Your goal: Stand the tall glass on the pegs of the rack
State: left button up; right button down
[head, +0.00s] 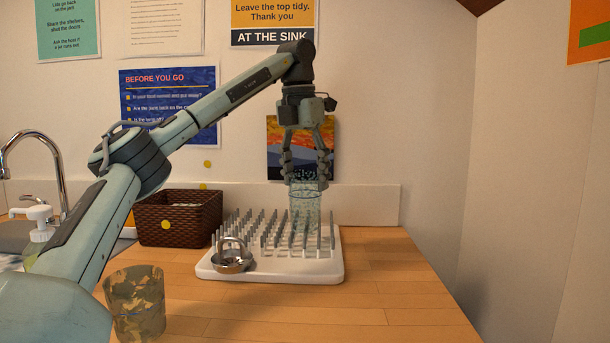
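The tall glass (305,208), clear with a speckled pattern, is upright above the right part of the rack. My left gripper (306,182) points straight down, with its fingers at the glass's upper rim, closed on it. The white rack (322,276) stands on the wooden counter with rows of upright grey pegs (262,232). The glass's lower end overlaps the pegs in the picture; I cannot tell whether it touches them. My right gripper is not in view.
A small shiny metal vessel (232,264) sits at the rack's front left corner. A patterned tumbler (137,306) stands at the front left, beside my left arm. A wicker basket (178,222), soap bottle (40,232) and tap (62,185) are left. The counter right of the rack (390,270) is clear.

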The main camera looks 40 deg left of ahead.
pick_arm(q)
jog(key=shift+o, duration=1.3)
jog(key=shift+r, duration=0.1)
notch_tip(320, 180, up, 12)
jog(key=s, duration=0.1)
jog(key=shift+s, duration=0.2)
jog(key=shift+d, duration=0.1)
jog(key=f, duration=0.3)
jog(key=w+f, duration=0.1)
jog(key=f, duration=0.7)
jog(key=shift+w+f, duration=0.15)
jog(key=shift+w, duration=0.1)
jog(key=shift+r, duration=0.4)
